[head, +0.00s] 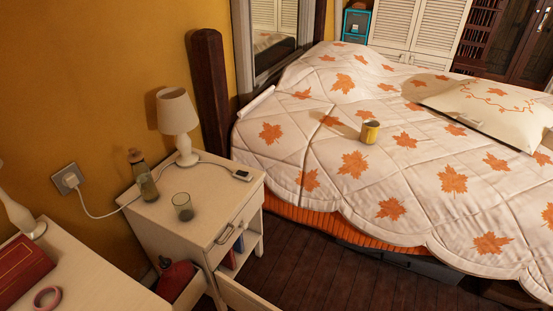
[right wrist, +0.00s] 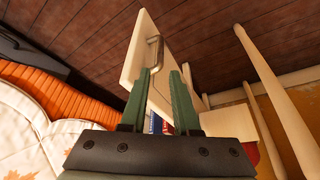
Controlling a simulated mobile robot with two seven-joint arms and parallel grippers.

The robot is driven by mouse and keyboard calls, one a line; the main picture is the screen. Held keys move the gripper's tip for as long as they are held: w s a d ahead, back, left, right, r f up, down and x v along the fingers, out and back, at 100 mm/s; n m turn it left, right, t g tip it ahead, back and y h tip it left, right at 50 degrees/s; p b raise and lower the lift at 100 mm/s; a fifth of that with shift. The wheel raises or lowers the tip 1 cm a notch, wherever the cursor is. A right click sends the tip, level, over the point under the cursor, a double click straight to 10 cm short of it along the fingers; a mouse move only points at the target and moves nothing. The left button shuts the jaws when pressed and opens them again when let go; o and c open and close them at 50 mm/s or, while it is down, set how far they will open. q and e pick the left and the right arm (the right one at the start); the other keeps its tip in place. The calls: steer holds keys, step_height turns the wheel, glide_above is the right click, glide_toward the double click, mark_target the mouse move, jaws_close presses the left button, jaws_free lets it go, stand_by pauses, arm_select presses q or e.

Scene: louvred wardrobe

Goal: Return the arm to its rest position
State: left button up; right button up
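My right gripper (right wrist: 166,74) shows in the right wrist view with its two green fingers apart and nothing held between them. A cream panel with a metal handle (right wrist: 154,52) lies just beyond the fingertips. The handle is close to the left finger; I cannot tell whether they touch. Neither gripper shows in the head view, and my left gripper is out of sight.
In the head view, a cream nightstand (head: 182,229) carries a lamp (head: 177,115), a bottle (head: 142,178) and a glass (head: 183,206). An open cream panel (head: 243,297) juts out low in front. Dark floor lies between.

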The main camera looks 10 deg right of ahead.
steer(key=s+d+r+m, duration=0.1)
steer(key=s+d+r, duration=0.25)
steer(key=r, duration=0.65)
steer(key=s+d+r+h, duration=0.15)
steer(key=s+r, duration=0.25)
steer(key=r, duration=0.7)
steer(key=s+d+r+m, duration=0.1)
steer(key=s+d+r, duration=0.3)
steer(key=r, duration=0.6)
steer(key=w+a+f+t+y+p, duration=0.2)
steer(key=w+a+f+t+p, duration=0.2)
steer(key=f+p, duration=0.1)
steer(key=shift+w+a+t+p, duration=0.3)
steer(key=shift+w+t+p, duration=0.1)
steer(key=shift+p, duration=0.3)
steer(key=shift+s+y, duration=0.15)
steer(key=shift+y, duration=0.1)
